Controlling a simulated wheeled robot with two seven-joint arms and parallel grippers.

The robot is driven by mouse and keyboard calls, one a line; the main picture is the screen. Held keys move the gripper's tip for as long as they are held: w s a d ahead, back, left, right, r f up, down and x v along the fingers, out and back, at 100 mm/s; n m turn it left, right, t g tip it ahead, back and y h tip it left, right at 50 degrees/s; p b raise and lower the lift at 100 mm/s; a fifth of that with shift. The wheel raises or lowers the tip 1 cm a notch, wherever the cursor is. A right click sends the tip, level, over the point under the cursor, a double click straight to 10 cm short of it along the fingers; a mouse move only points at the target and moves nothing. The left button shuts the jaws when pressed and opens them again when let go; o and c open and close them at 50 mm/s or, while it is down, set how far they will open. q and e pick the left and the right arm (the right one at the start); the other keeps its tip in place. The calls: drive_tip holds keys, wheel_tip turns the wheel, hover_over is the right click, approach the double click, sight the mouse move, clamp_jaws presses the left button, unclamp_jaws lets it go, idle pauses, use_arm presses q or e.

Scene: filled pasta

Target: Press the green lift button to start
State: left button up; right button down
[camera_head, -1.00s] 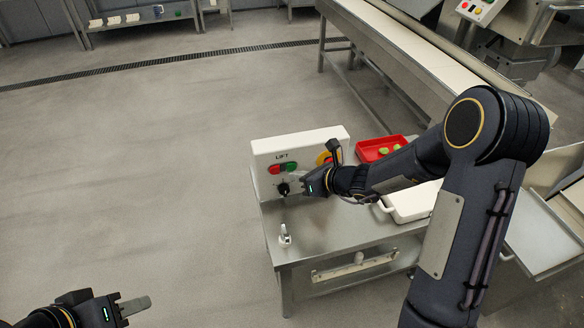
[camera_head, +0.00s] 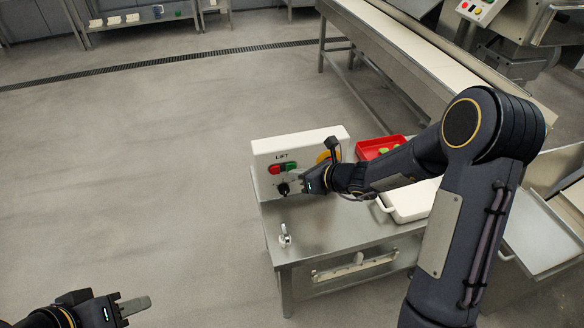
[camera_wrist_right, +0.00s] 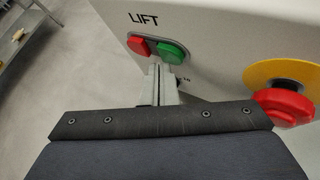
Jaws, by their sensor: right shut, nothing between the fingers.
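The white LIFT control box (camera_head: 262,150) stands on a steel table. On its face are the green button (camera_head: 291,167) and a red button (camera_head: 275,169) beside it; both also show in the right wrist view, green (camera_wrist_right: 172,53) and red (camera_wrist_right: 138,46). My right gripper (camera_head: 291,176) is shut and empty, its fingertips in front of the panel. In the right wrist view the fingertips (camera_wrist_right: 160,68) are at the lower edge of the green button; I cannot tell whether they touch it. My left gripper (camera_head: 146,303) is at the lower left, far from the box, its finger gap not visible.
A black knob (camera_head: 284,188) sits below the buttons. A red stop button on a yellow disc (camera_wrist_right: 285,105) is to the right. A conveyor (camera_head: 400,45) stands further back.

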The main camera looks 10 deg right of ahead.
drive_tip(key=shift+w, duration=0.4)
idle(0.4)
drive_tip(key=shift+s, duration=0.15)
drive_tip(key=shift+s+b, duration=0.4)
drive_tip(key=shift+s, duration=0.25)
drive_tip(key=s+b, duration=0.2)
drive_tip(key=s, duration=0.3)
drive_tip(key=shift+d, duration=0.1)
idle(0.4)
idle(0.5)
